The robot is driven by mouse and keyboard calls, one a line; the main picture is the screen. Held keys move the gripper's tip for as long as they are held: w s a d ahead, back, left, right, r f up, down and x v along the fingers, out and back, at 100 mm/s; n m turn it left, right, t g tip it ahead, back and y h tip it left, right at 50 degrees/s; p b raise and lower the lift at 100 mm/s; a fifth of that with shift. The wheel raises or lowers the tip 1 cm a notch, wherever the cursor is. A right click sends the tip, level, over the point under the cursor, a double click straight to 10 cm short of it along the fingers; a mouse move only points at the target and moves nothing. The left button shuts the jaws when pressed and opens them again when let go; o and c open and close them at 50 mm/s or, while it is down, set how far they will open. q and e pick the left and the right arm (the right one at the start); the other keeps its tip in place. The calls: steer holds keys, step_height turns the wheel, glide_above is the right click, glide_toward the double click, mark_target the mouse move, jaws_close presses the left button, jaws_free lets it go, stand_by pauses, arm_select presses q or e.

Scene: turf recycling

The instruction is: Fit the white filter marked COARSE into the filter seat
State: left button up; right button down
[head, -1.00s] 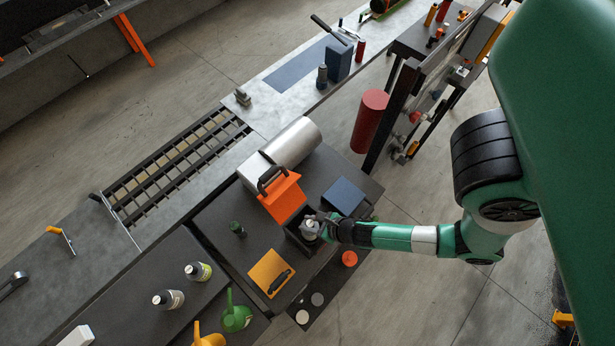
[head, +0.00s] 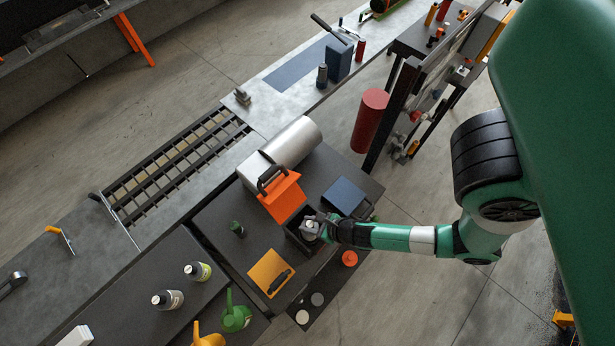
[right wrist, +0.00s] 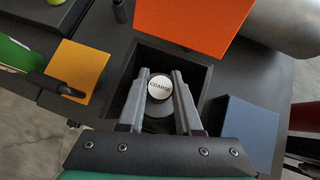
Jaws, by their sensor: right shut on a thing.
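The white filter, a round piece marked COARSE (right wrist: 160,86), is between the fingers of my right gripper (head: 314,226) in the right wrist view. The gripper is shut on it, with the marked face towards the camera. The filter and fingers are over or inside a dark, square-walled opening (right wrist: 200,69), which also shows in the head view (head: 293,237). A grey round shape (right wrist: 158,118) shows just below the filter in the wrist view. I cannot tell whether the filter touches the seat; the seat itself is not clearly visible. My left gripper is out of view.
An orange raised panel with a black handle (head: 284,200) stands behind the opening. A blue block (head: 344,196) is to its right and a yellow plate (head: 265,268) to its left. An orange disc (head: 349,258) and pale discs (head: 317,299) lie near the front edge.

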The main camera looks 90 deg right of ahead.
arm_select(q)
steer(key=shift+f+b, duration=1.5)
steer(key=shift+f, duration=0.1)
arm_select(e)
steer(key=shift+f, duration=2.25)
steer(key=c, duration=0.5)
jaws_free()
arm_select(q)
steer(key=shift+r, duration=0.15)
arm_select(e)
steer(key=shift+r, duration=0.15)
